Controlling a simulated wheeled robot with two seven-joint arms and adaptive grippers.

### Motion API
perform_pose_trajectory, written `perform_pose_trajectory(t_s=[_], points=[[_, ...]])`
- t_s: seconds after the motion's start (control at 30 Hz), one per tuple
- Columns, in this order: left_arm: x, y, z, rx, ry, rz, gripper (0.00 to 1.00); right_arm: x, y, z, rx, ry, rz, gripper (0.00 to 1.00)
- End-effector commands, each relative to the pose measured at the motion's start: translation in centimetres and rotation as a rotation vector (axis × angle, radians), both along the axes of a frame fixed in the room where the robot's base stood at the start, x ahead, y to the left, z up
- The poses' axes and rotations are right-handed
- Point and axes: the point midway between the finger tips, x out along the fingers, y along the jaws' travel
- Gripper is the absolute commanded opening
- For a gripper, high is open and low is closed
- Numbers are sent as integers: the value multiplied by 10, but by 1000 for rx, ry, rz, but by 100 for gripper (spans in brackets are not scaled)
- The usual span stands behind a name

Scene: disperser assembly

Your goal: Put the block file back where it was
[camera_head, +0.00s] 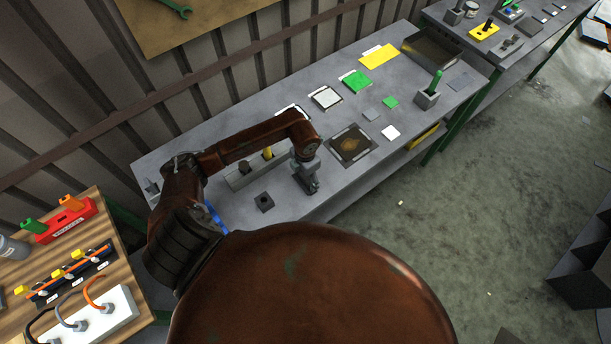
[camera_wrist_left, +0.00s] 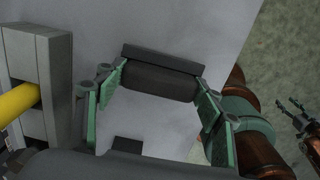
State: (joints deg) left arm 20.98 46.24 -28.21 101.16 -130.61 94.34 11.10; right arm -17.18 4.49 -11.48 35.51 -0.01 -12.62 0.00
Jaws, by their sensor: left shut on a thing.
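My left gripper (camera_head: 312,186) is over the front part of the grey workbench, right of a grey rack. In the left wrist view its green-padded fingers (camera_wrist_left: 160,92) are shut on a dark grey block (camera_wrist_left: 160,78), apparently the block file, which lies crosswise between the fingertips. In the head view the held block is too small and dark to make out clearly. I cannot tell whether it touches the bench. At the wrist view's right edge a brown arm ends in a small dark gripper (camera_wrist_left: 293,108), apparently my right one, its fingers unclear.
The grey rack (camera_head: 241,181) with a yellow cylinder (camera_head: 268,153) stands close left of the gripper. A small dark block (camera_head: 264,202) sits in front of it. A dark framed panel (camera_head: 351,146) lies to the right. Bare bench (camera_head: 228,210) shows at the front left.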

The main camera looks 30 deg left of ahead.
Motion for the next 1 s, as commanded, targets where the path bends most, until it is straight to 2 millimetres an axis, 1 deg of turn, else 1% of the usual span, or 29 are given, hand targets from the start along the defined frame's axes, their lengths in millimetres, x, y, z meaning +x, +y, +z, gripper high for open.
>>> perform_pose_trajectory(t_s=[0.2,0.33,0.37,0.6,0.87,0.97,1.0], points=[[1,0,0,0,-3,-1,39,-1,0,0,0,1,0,46],[1,0,-4,0,-3,-1,39,-1,-1,-4,-1,2,0,46],[1,0,-3,0,-2,-1,64,-1,-1,-3,-1,2,0,46],[1,0,-3,0,-2,-1,79,-1,-2,-2,-2,2,0,46],[1,0,-2,0,-2,-1,79,-1,-2,-2,-2,1,0,46],[1,0,2,0,-3,-1,79,0,-2,2,-2,1,0,46],[2,0,6,0,-5,-2,79,-1,-2,-1,-2,1,0,46]])
